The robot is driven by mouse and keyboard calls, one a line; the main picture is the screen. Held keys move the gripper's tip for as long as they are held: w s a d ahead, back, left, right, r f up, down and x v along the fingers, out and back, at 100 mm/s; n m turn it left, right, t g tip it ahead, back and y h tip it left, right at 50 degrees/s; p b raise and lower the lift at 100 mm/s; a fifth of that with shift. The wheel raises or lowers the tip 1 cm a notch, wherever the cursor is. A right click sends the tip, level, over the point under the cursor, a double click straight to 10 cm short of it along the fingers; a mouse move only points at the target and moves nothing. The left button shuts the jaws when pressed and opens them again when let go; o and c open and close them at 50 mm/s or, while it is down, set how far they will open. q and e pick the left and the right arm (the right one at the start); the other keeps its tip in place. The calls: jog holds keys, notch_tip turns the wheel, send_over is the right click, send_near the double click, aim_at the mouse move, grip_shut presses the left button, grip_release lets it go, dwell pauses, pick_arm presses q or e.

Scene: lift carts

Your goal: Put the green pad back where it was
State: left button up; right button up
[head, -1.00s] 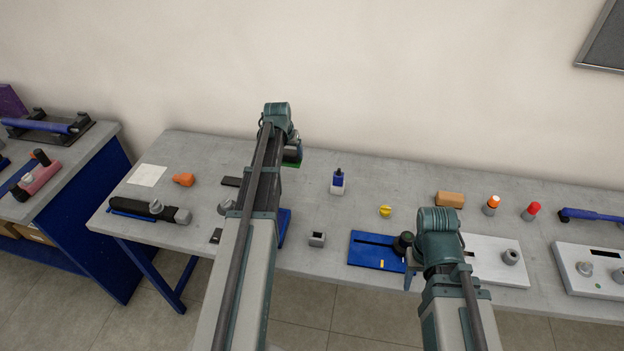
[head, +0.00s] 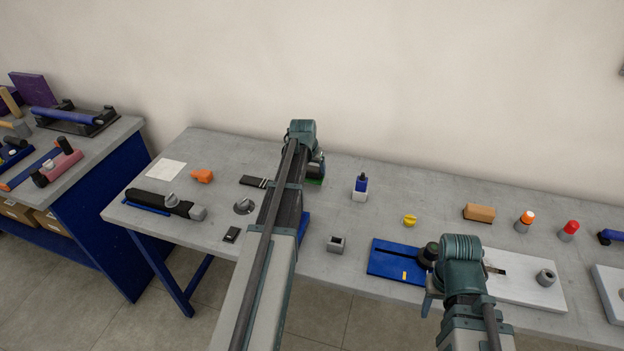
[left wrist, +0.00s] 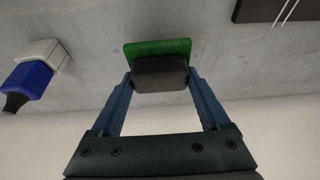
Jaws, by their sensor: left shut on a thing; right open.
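The green pad (head: 315,182) shows as a small green edge below my left gripper (head: 316,170), near the back of the grey table. In the left wrist view the green pad (left wrist: 158,48) is a flat green slab with a dark grey block (left wrist: 160,74) on it. My left gripper's two fingers are closed on the sides of the dark block. I cannot tell whether the pad touches the table. My right gripper (head: 432,285) is at the table's front edge by the blue plate, largely hidden by its own arm; it holds nothing that I can see.
A blue and white bottle (head: 360,187) stands right of the pad, and a black flat piece (head: 254,181) lies left of it. A white sheet (head: 166,169), an orange piece (head: 202,176), a grey socket block (head: 336,245) and a blue plate (head: 392,262) are also on the table (head: 330,215).

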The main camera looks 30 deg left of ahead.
aim_at(312, 175)
pick_arm(q)
jog(key=shift+f+b, duration=1.3)
jog(key=shift+f, duration=0.35)
jog(key=shift+f, duration=0.2)
jog(key=o, duration=1)
jog(key=shift+r, duration=0.1)
jog(key=shift+o, duration=0.2)
jog(key=shift+r, duration=0.15)
jog(key=p+v, duration=1.1)
jog(key=v, duration=0.1)
jog(key=shift+a, duration=0.1)
